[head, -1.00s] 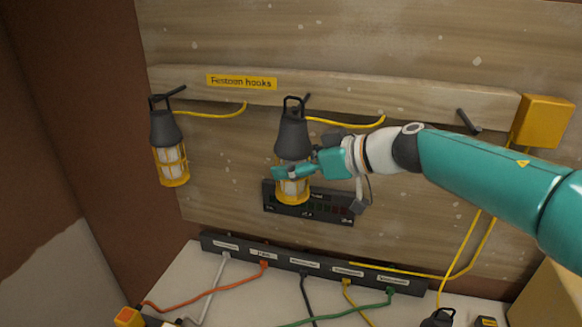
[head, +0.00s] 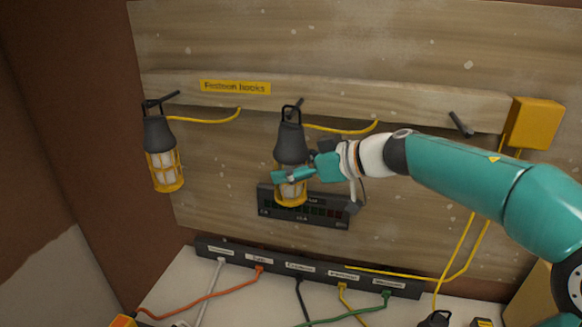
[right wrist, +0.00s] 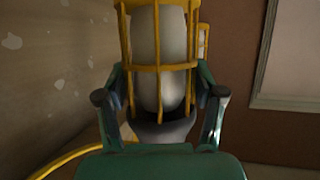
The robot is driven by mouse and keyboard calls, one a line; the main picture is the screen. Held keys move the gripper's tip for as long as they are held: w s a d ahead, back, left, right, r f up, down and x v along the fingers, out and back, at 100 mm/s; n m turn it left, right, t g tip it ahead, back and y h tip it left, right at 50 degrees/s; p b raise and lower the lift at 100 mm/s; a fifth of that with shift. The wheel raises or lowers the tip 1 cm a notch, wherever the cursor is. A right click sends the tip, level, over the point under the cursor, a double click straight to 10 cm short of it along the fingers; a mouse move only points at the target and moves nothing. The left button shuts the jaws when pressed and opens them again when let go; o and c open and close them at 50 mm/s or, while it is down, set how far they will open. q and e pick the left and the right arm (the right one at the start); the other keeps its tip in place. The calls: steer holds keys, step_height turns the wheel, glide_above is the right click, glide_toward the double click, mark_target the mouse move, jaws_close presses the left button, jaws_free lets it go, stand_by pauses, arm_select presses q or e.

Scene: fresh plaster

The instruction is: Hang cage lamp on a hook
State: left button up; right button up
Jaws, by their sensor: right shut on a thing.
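The cage lamp (head: 290,145), with a dark cap, wire loop and yellow cage, is upright in front of the board. My right gripper (head: 292,174) is shut around its cage; the right wrist view shows the cage and pale bulb (right wrist: 158,45) upside down between the fingers (right wrist: 160,95). The lamp's loop overlaps the middle hook (head: 297,103) in the head view; I cannot tell whether it is on the hook. Another cage lamp (head: 163,155) hangs from the left hook (head: 168,97). The right hook (head: 461,123) is bare. My left gripper is out of view.
The hooks are on a wooden rail (head: 400,104) with a yellow label (head: 235,87). A dark meter panel (head: 330,222) is behind the held lamp. A yellow box (head: 533,123) is at right. Below, a labelled strip (head: 320,279) and several cables cross the bench.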

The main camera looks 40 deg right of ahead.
stand_by(0.3)
steer(key=o, duration=1.5)
steer(key=shift+s, duration=0.1)
steer(key=v, duration=0.7)
steer(key=shift+s+d, duration=0.1)
steer(key=shift+s, duration=0.05)
